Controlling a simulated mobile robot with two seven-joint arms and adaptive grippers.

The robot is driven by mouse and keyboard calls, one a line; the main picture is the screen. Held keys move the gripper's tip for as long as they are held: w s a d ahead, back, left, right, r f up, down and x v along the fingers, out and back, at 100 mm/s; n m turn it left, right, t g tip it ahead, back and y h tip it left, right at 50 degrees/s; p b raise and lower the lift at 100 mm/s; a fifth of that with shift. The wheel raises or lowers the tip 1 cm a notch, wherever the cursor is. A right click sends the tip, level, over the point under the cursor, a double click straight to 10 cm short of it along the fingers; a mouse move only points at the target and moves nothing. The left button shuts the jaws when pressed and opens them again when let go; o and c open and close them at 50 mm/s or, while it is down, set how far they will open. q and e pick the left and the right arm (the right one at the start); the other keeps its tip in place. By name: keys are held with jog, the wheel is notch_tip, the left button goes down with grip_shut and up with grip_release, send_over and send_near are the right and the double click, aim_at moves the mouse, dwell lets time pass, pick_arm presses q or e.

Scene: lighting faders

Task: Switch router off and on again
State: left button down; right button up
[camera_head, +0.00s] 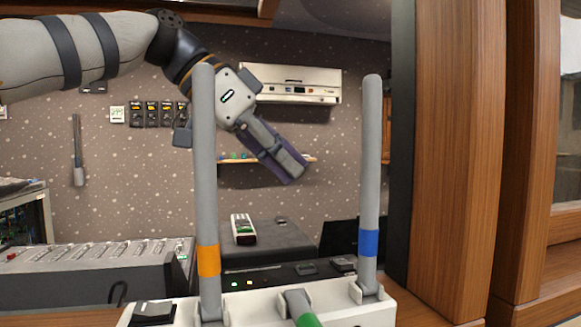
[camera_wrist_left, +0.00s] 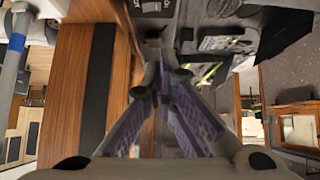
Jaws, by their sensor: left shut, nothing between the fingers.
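The router (camera_head: 350,312) is a white box at the bottom of the head view. It has an upright grey antenna with an orange band (camera_head: 207,190), another with a blue band (camera_head: 370,180), and a short one with a green band (camera_head: 300,305) tipped toward me. A black rocker switch (camera_head: 153,311) sits at its left end; I cannot tell its position. My left gripper (camera_head: 296,172) is shut and empty, above and beyond the router, between the upright antennas. The left wrist view shows its purple-padded fingers (camera_wrist_left: 163,75) and the blue-banded antenna (camera_wrist_left: 14,45) at the left edge. My right gripper is not in view.
A grey fader console (camera_head: 95,275) stands at left behind the router. A dark case with a handheld device (camera_head: 243,229) lies beyond. A white wall unit (camera_head: 292,84) and small shelf (camera_head: 230,159) are behind my gripper. A wooden frame (camera_head: 455,150) bounds the right.

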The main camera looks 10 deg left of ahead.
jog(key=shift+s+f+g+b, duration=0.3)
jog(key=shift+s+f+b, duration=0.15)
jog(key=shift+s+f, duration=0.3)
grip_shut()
pick_arm(q)
jog(key=shift+s+d+r+g, duration=0.25)
jog(key=shift+s+g, duration=0.15)
jog(key=shift+s, duration=0.15)
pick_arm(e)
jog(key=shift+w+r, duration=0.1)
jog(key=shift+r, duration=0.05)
pick_arm(q)
send_over(339, 263)
jog(key=f, duration=0.4)
jog(key=a+f, duration=0.1)
jog(key=f, duration=0.1)
jog(key=shift+f, duration=0.2)
jog(key=f, duration=0.1)
jog(key=d+f, duration=0.1)
jog(key=f, duration=0.1)
jog(key=shift+s+f, duration=0.1)
jog(key=shift+f, duration=0.7)
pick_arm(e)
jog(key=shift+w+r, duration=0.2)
